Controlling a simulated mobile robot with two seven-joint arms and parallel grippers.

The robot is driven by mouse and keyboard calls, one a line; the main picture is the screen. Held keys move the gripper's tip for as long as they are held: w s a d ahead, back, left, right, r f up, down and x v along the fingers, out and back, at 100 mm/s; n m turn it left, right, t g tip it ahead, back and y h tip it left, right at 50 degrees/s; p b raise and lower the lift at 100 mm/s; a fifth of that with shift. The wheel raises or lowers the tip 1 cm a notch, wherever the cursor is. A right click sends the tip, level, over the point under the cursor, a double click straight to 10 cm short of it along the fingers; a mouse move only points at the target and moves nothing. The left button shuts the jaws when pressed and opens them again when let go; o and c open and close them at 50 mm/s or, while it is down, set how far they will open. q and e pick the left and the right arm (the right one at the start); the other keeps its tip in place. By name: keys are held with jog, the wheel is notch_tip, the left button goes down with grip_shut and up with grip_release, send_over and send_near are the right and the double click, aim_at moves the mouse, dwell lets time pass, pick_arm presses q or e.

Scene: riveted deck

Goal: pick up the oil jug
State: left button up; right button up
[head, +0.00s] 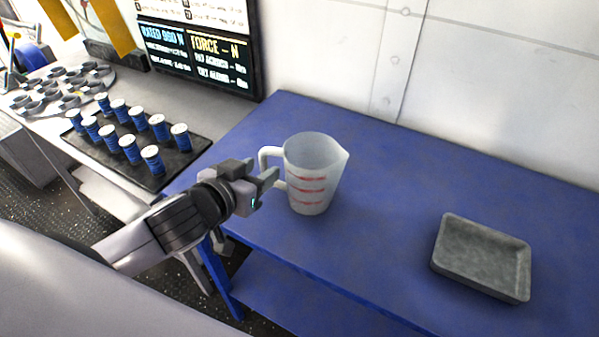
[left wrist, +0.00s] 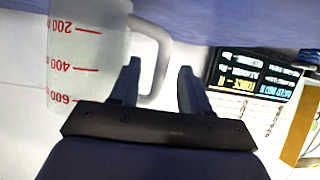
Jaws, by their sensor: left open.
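The oil jug (head: 312,178) is a translucent white measuring jug with red marks. It stands upright on the blue table, its handle facing left and its spout facing right. My left gripper (head: 272,180) is open at the handle side. In the left wrist view the jug (left wrist: 85,50) appears upside down, and its handle (left wrist: 160,62) reaches in between the two open fingers of my left gripper (left wrist: 158,82). I cannot tell whether a finger touches it. My right gripper is not in view.
A grey tray (head: 450,270) sits on the blue table (head: 400,210) to the right. A black mat (head: 178,172) with several blue cans is on the bench at left. A dark display (head: 200,60) stands behind. The table between jug and tray is clear.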

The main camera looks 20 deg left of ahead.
aim_at(262, 168)
pick_arm(q)
jog(key=shift+x, duration=1.55)
grip_shut()
jog(key=shift+r, duration=0.2)
notch_tip(262, 168, up, 20)
jog(key=p, duration=0.4)
jog(key=shift+f, duration=0.25)
jog(key=shift+r, duration=0.1)
